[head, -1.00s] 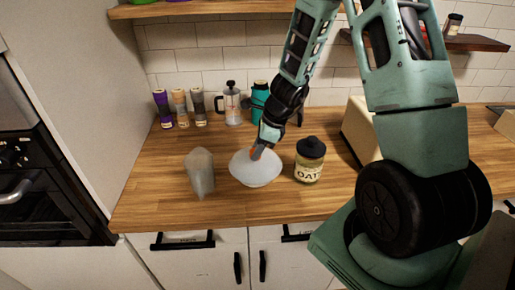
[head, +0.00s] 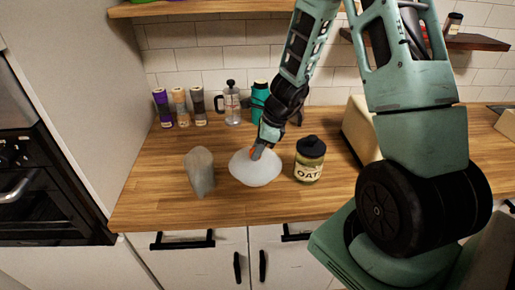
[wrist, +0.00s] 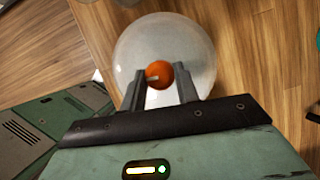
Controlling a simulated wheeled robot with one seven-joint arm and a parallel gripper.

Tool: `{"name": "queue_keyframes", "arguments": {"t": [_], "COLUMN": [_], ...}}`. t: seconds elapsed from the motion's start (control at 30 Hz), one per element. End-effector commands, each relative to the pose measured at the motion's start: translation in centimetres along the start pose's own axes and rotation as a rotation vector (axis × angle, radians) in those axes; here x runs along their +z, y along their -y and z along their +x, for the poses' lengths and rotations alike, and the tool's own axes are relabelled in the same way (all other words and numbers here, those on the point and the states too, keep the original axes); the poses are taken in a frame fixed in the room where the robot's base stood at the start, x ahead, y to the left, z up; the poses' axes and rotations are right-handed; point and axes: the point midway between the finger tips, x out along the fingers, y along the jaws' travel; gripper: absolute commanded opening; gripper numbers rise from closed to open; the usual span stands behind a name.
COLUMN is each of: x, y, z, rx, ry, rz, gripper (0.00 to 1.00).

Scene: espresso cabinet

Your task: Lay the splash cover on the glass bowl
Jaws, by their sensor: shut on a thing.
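The splash cover (head: 240,160) is a pale, translucent round cover with an orange knob, which shows clearly in the wrist view (wrist: 158,73). My gripper (head: 257,152) is shut on this knob, with one finger on each side (wrist: 160,88). The cover is at the top of the glass bowl (head: 257,183), which stands on the wooden counter. The two look like one pale shape in the head view, so I cannot tell whether the rims touch all round. In the wrist view the cover (wrist: 190,50) hides most of the bowl.
A grey tapered object (head: 200,172) stands just left of the bowl. An oat jar (head: 309,160) with a dark lid stands close on the right. A French press (head: 232,105), several small bottles (head: 181,108) and a teal container (head: 259,100) are behind. The front counter strip is clear.

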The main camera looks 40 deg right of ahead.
Motion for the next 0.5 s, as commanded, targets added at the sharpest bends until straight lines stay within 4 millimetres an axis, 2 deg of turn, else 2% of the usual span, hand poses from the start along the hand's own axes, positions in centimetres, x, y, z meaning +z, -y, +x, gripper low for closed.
{"name": "queue_keyframes", "arguments": {"t": [0.23, 0.27, 0.3, 0.33, 0.5], "x": [-0.12, -0.12, -0.12, -0.12, -0.10], "y": [-0.06, -0.06, -0.06, -0.06, -0.04], "z": [0.17, 0.18, 0.18, 0.17, 0.14], "rx": [0.002, 0.002, 0.002, 0.002, 0.001], "ry": [-0.002, -0.002, -0.002, -0.002, -0.002], "rz": [0.001, 0.001, 0.001, 0.001, 0.000], "gripper": [0.00, 0.39, 0.50, 0.56, 0.56]}}
